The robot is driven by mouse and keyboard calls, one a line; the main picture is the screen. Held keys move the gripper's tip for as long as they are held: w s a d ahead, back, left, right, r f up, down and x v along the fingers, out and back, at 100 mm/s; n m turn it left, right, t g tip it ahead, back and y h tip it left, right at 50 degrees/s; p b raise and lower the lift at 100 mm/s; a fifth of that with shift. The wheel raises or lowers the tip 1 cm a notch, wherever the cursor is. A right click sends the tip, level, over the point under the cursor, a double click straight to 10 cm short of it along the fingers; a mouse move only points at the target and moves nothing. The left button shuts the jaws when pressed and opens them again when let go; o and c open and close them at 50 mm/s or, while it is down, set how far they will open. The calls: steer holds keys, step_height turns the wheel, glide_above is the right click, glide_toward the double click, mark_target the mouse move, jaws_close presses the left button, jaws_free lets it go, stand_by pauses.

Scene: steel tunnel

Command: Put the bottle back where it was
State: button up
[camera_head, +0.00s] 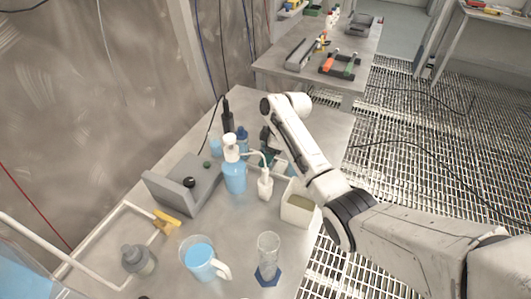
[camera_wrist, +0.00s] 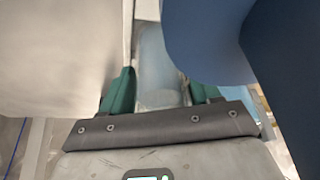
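My gripper (camera_wrist: 162,95) is low over the table, mostly hidden behind the wash bottle in the head view. In the wrist view its two green fingers stand apart, with a clear, bluish bottle-like thing (camera_wrist: 158,70) between them. I cannot tell whether the fingers press on it. The task's bottle is not certain. A wash bottle (camera_head: 235,176) with blue liquid and a white top stands in front of the gripper. A small white bottle (camera_head: 265,187) stands to its right. A blue bottle (camera_head: 242,138) and a dark bottle (camera_head: 227,117) stand behind it.
A grey device (camera_head: 190,190) with a black knob is to the left. A beige open box (camera_head: 298,205) stands under my arm. A blue-filled jug (camera_head: 200,260), a glass cylinder (camera_head: 268,255) and a grey bottle (camera_head: 137,260) stand in front. A large dark-blue surface (camera_wrist: 210,35) crowds the wrist view.

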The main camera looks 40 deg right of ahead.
steer(key=shift+o, duration=1)
steer(key=shift+r, duration=0.2)
steer(key=v, duration=1.1)
steer(key=shift+s+r, duration=0.2)
steer(key=shift+r, duration=0.15)
steer(key=shift+d, duration=0.15)
